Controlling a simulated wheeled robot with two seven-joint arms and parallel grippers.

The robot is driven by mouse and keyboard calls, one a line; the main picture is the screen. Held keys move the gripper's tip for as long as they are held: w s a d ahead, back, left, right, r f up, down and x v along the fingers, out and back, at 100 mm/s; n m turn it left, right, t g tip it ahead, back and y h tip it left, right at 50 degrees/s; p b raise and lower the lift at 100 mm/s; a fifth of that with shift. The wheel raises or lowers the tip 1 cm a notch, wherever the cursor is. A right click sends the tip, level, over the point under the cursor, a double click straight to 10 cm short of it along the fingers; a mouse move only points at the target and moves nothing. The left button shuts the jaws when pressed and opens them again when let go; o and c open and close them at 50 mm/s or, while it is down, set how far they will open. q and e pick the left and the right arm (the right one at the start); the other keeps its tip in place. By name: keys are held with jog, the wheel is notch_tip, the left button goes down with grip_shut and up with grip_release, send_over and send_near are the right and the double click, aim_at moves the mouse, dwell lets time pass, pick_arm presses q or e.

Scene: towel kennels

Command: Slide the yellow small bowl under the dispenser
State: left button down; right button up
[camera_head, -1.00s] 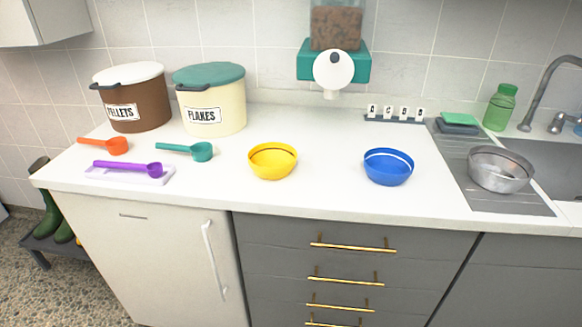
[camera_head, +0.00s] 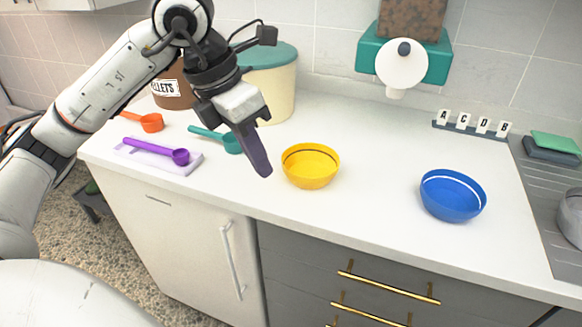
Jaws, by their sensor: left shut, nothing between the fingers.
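The yellow small bowl (camera_head: 311,167) stands upright on the white counter, in the middle of the head view. The dispenser (camera_head: 405,60) is on the back wall, up and to the right of the bowl, with a teal housing, a white round front and a brown-filled hopper. Its spout points down over the counter. My left gripper (camera_head: 262,170) is shut and empty, its fingers pointing down just left of the yellow bowl, with a small gap seeming to show between them. My right gripper is not in view.
A blue bowl (camera_head: 453,195) stands to the right. Teal (camera_head: 231,143), purple (camera_head: 180,156) and orange (camera_head: 152,122) scoops lie left. Two bins (camera_head: 270,85) stand behind my left arm. Letter blocks (camera_head: 472,124) line the back. The counter between yellow bowl and dispenser is clear.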

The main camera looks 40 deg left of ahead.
pick_arm(q)
jog(key=shift+y, duration=0.6)
jog(key=x, duration=0.3)
jog(key=a+x, duration=0.1)
jog(key=x, duration=0.2)
jog(key=a+b+x, duration=0.1)
jog(key=x, duration=0.2)
jog(key=shift+w+f, duration=0.15)
jog(key=shift+w, duration=0.1)
jog(key=w, duration=0.1)
jog(key=w+p, duration=0.1)
jog(key=shift+w+d+r, duration=0.3)
jog(key=shift+w+r, duration=0.05)
jog(key=shift+w+d+f, duration=0.1)
jog(key=shift+w+d, duration=0.05)
jog(key=shift+w, duration=0.45)
jog(key=shift+w, duration=0.1)
